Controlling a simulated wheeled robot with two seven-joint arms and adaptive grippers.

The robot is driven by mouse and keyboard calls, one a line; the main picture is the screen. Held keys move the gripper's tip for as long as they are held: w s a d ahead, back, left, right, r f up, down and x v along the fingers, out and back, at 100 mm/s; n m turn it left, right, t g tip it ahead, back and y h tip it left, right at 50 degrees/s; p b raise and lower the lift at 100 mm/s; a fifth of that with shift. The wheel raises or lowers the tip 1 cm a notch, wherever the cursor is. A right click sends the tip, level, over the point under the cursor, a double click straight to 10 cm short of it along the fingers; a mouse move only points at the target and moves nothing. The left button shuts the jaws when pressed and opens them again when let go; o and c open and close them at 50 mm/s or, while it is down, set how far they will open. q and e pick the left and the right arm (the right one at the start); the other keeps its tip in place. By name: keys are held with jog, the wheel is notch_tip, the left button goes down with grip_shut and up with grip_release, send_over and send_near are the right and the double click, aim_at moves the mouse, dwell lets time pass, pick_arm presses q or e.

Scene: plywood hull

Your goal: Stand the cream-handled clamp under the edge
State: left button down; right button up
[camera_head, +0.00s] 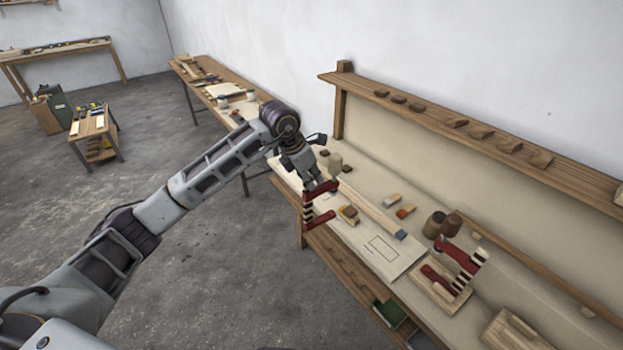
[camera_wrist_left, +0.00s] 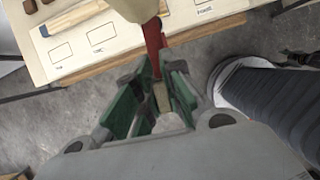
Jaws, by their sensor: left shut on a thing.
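My left gripper (camera_head: 322,180) is shut on a red clamp (camera_head: 318,222) and holds it at the bench's front edge. In the head view the clamp has red jaws and pale and dark parts between them. In the left wrist view the clamp's red bar (camera_wrist_left: 153,45) stands between my green-sided fingers (camera_wrist_left: 155,95), with a cream handle (camera_wrist_left: 136,8) at the top. Whether the clamp touches the bench is unclear. A second red clamp (camera_head: 437,277) with pale and dark parts is on a wooden board at the right. My right gripper is out of view.
A pale board with printed outlines (camera_head: 385,258) lies on the workbench, and also shows in the left wrist view (camera_wrist_left: 85,62). A raised shelf (camera_head: 450,125) runs along the wall.

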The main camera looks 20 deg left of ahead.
aim_at(312, 211)
pick_arm(q)
jog(key=shift+r+n, duration=0.1)
jog(key=shift+n, duration=0.2)
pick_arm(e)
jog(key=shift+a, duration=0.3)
pick_arm(q)
jog(key=shift+f, duration=0.2)
jog(key=shift+f, duration=1.45)
jog(key=shift+f+b, duration=1.45)
jog(key=shift+f, duration=1.15)
jog(key=shift+f+b, duration=1.15)
jog(key=shift+f, duration=1.4)
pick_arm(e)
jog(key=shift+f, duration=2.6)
pick_arm(q)
jog(key=shift+w, duration=0.1)
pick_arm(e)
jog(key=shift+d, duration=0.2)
pick_arm(q)
jog(key=shift+w+d, duration=0.25)
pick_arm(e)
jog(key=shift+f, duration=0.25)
pick_arm(q)
jog(key=shift+b, duration=0.45)
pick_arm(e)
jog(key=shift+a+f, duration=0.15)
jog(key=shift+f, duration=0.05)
